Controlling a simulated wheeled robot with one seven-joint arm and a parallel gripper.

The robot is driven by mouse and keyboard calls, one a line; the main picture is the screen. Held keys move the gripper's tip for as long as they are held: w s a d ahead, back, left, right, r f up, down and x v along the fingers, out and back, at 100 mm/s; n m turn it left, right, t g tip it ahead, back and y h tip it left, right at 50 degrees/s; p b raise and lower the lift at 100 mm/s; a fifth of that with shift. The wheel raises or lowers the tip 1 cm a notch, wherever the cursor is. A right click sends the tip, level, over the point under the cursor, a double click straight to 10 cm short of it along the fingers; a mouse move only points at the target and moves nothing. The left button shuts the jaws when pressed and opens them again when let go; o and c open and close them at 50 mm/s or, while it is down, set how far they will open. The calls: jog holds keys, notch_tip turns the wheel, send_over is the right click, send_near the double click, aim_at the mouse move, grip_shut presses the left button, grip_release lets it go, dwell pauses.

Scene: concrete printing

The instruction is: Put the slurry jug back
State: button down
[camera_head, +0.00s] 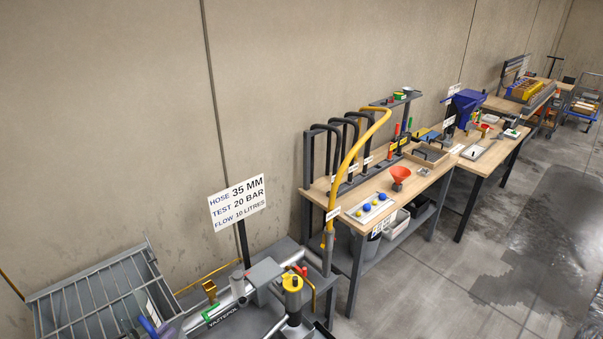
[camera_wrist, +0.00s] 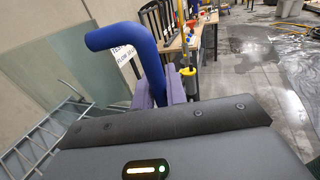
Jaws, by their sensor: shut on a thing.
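In the wrist view my gripper (camera_wrist: 172,90) has its purple fingers closed around the lower part of a thick blue bent bar. I take this bar to be the handle of the slurry jug (camera_wrist: 150,55). A greenish see-through surface lies behind the bar at the left; I cannot tell whether it is the jug's wall. In the head view a small blue piece of the jug (camera_head: 148,326) shows at the bottom edge, by the metal rack. The rest of the jug is out of frame or hidden, so its contents and tilt cannot be seen.
A barred metal rack (camera_head: 95,295) stands at lower left. Beside it are a pipe rig with a yellow-topped fitting (camera_head: 292,283) and a hose sign (camera_head: 238,203). Wooden benches with tools run along the wall; a red funnel (camera_head: 400,174) stands on one. The floor at right is open, with dark wet-looking patches.

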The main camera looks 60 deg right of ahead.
jog(key=shift+a+f+n+t+b, duration=0.6)
jog(key=shift+f+t, duration=0.15)
jog(key=shift+t, duration=0.15)
jog(key=w+a+f+n+t+y+b, duration=0.3)
jog(key=a+f+n+t+b, duration=0.4)
jog(key=a+f+t+b, duration=0.1)
jog(key=shift+a+f+t+y, duration=0.2)
jog(key=shift+a+t+y, duration=0.2)
jog(key=shift+a+t, duration=0.4)
